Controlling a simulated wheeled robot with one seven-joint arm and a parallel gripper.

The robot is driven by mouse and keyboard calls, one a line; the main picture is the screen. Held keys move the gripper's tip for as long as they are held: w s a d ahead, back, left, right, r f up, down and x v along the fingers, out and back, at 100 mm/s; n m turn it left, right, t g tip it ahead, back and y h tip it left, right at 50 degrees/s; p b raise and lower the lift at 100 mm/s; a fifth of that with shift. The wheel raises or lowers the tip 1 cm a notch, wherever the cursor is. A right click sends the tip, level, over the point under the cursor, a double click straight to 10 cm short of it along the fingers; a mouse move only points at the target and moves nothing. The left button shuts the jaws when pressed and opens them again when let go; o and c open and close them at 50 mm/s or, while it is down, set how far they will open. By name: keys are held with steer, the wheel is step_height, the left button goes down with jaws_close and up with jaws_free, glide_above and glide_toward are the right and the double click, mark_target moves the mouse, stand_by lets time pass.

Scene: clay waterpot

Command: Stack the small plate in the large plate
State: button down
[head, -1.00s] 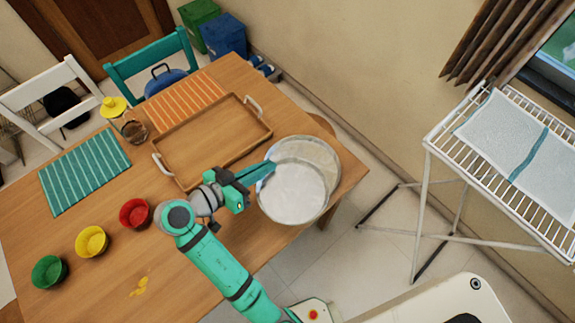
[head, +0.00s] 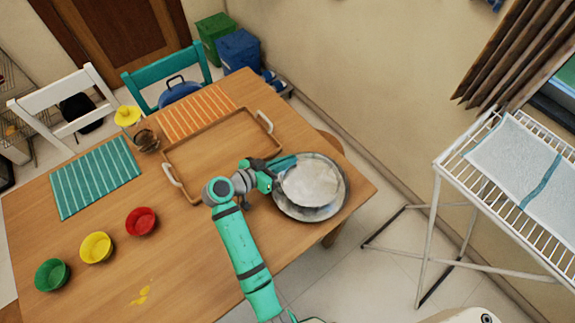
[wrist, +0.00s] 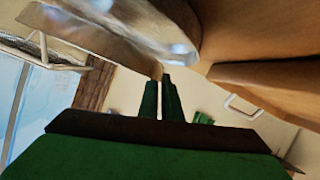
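The small plate (head: 312,184) is a pale round plate lying over the middle of the large plate, inside its rim as seen from above. The large plate (head: 307,214) is grey and shiny and sits at the right end of the wooden table. My gripper (head: 292,162) reaches the small plate's upper left edge. In the wrist view its two green fingers (wrist: 161,97) are close together, with a plate rim at their tips, and appear shut on it. I cannot tell whether the small plate touches the large plate.
A wooden tray (head: 205,130) with white handles lies left of the plates. Red (head: 141,221), yellow (head: 96,247) and green (head: 52,274) bowls stand along the table's left part. A drying rack (head: 437,172) stands to the right, apart from the table.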

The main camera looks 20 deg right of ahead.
steer(key=shift+w+d+f, duration=0.1)
steer(key=shift+w+f, duration=0.05)
steer(key=shift+f, duration=1.55)
steer(key=shift+f, duration=0.25)
steer(key=c, duration=2.2)
jaws_free()
steer(key=shift+a+r, duration=0.25)
steer(key=shift+r, duration=0.1)
steer(key=v, duration=1.1)
steer(key=shift+a+r, duration=0.1)
steer(key=shift+a, duration=0.15)
steer(key=shift+s+d, duration=0.1)
steer(key=shift+s, duration=0.15)
